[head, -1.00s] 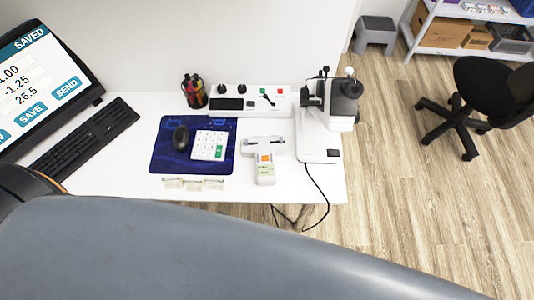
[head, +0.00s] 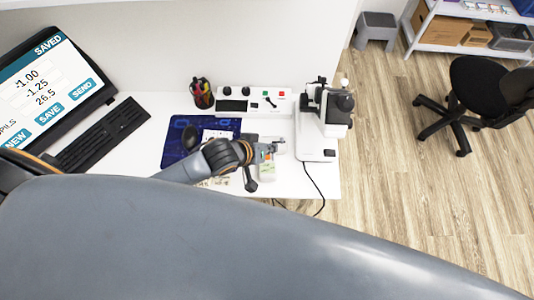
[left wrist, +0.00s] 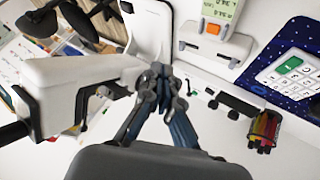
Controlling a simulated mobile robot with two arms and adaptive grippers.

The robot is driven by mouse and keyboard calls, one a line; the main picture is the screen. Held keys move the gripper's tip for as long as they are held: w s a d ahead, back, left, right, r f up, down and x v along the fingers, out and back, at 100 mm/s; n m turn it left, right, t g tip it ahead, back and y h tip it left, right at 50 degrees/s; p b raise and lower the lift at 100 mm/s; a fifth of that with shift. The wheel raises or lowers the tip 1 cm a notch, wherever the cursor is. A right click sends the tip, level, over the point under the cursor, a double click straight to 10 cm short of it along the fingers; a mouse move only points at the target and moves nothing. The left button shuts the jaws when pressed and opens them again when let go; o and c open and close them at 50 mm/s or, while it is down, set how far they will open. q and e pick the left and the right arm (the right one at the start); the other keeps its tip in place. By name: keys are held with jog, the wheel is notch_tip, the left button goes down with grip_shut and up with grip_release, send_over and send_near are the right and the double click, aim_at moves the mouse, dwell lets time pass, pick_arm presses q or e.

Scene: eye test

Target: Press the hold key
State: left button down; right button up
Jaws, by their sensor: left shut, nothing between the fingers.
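A white handheld device (head: 267,172) lies on the desk, partly covered by my left gripper in the head view. In the left wrist view the device (left wrist: 212,47) shows a display with digits and an orange key (left wrist: 212,28); I cannot read a label on this key. My left gripper (head: 275,146) is over the device's wide end in the head view. In the left wrist view my left gripper (left wrist: 158,72) is shut and empty, its tips left of the orange key in the picture. Contact cannot be told. My right gripper is not in view.
A white instrument (head: 318,140) stands close to the right. A control panel (head: 255,99) and pen cup (head: 202,93) are behind. A mat (head: 176,150) bears a mouse and a keypad (left wrist: 284,72), partly hidden by my arm. A screen (head: 48,85) reads SAVED.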

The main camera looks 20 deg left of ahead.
pick_arm(q)
jog(key=shift+n+t+h, duration=0.3)
jog(key=shift+n, duration=0.6)
jog(key=w+a+f, duration=0.2)
jog(key=w, duration=0.1)
jog(key=shift+a+f, duration=0.25)
jog(key=shift+a, duration=0.15)
jog(key=shift+f, duration=0.1)
notch_tip(320, 180, down, 8)
jog(key=b, duration=0.8)
jog(key=shift+f, duration=0.3)
jog(key=shift+f, duration=0.4)
